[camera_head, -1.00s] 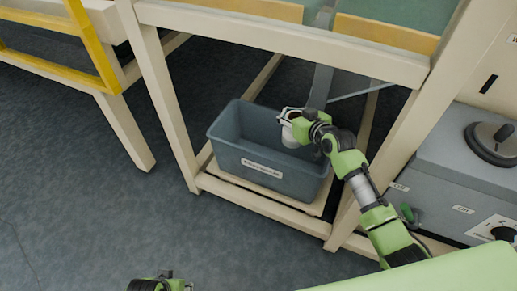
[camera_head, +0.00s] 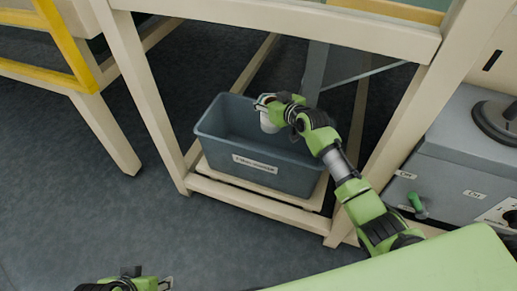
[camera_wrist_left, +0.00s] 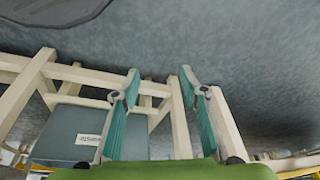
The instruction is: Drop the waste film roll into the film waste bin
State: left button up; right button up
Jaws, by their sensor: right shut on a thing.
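The film waste bin (camera_head: 285,178) is a grey-blue open box with a white label on its front wall. It stands on a low shelf inside a beige frame. My right gripper (camera_head: 262,104) is over the bin's opening, shut on the waste film roll (camera_head: 268,123), a small whitish roll that hangs below the fingers. Part of the roll is hidden by the gripper. My left gripper (camera_head: 166,284) is at the bottom edge of the head view. In the left wrist view its two teal-padded fingers (camera_wrist_left: 158,82) are apart with nothing between them, and the bin (camera_wrist_left: 62,135) shows at the left.
Beige frame legs (camera_head: 140,95) and a top rail (camera_head: 290,28) surround the bin. A grey machine (camera_head: 445,165) with a green knob stands at the right. A yellow rail (camera_head: 62,45) is at the upper left. The dark floor (camera_head: 90,210) in front is clear.

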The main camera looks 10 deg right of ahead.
pick_arm(q)
jog(key=w+d+r+t+b, duration=0.1)
jog(key=w+t, duration=0.1)
jog(key=w, duration=0.3)
jog(key=w+d+r+t+h+b, duration=0.1)
jog(key=w+d+r+t, duration=0.1)
jog(key=w, duration=0.3)
jog(key=shift+w+d+t, duration=0.2)
jog(key=shift+w+t, duration=0.15)
jog(key=shift+t, duration=0.35)
pick_arm(e)
jog(key=shift+f, duration=1.75)
jog(key=o, duration=1.7)
jog(key=shift+o, duration=0.2)
jog(key=shift+f, duration=0.1)
jog(key=v, duration=1.2)
